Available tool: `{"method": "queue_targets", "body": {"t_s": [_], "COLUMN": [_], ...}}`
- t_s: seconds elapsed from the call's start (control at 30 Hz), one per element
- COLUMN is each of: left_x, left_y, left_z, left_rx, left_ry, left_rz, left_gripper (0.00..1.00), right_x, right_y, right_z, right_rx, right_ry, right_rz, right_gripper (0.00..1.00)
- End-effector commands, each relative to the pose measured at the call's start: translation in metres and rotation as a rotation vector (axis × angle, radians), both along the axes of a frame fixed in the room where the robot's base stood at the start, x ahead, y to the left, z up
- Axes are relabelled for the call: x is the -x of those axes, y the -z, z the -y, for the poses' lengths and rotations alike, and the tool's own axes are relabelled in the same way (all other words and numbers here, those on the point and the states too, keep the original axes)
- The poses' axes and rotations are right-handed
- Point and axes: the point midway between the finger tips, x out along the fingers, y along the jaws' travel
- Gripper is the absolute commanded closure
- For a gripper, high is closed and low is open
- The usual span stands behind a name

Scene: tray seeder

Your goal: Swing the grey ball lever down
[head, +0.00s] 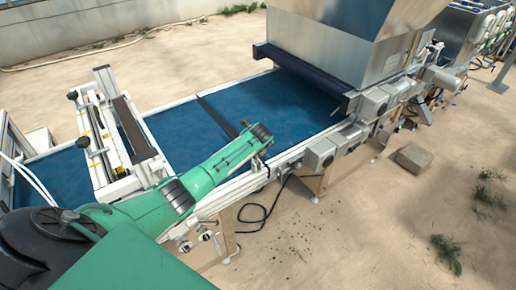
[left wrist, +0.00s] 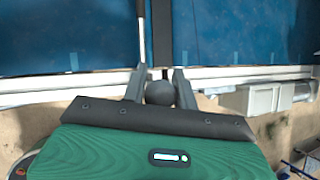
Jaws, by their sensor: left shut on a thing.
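In the left wrist view, the grey ball (left wrist: 160,93) of the lever sits between the two fingers of my left gripper (left wrist: 157,78). The fingers are shut on it, one on each side. A thin metal rod (left wrist: 141,35) and a dark bar rise above it across the blue belt; how they join the ball is hidden. In the head view my green left arm reaches from the lower left to the near rail of the conveyor. There its wrist hides the ball and the fingers. My right gripper is not in view.
The blue belt (head: 185,135) runs under a metal hopper (head: 325,45) at the back. A white frame with black knobs (head: 83,142) stands across the belt at left. Grey boxes (head: 320,153) line the near rail. A block (head: 413,157) lies on open sandy ground at right.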

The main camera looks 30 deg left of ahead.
Motion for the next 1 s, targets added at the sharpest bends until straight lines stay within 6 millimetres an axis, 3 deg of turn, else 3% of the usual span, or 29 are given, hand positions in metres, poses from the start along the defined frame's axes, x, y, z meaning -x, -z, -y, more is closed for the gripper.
{"method": "queue_targets", "body": {"t_s": [0.57,0.6,0.7,1.0], "left_x": [-0.0013,-0.0013,-0.0013,-0.0009], "left_y": [-0.0002,-0.0003,-0.0002,-0.0001], "left_z": [-0.0043,-0.0044,-0.0043,-0.0032], "left_rx": [0.033,0.033,0.032,0.032], "left_ry": [-0.002,-0.002,-0.001,0.0], "left_rz": [-0.013,-0.013,-0.013,-0.014], "left_gripper": [1.0,0.69,0.5,0.5], "right_x": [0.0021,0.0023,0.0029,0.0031], "right_y": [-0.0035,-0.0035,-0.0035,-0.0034], "right_z": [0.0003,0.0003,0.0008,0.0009], "right_rx": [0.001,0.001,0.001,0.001], "right_ry": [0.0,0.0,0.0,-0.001], "right_rz": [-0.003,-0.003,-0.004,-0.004], "right_gripper": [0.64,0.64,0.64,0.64]}}
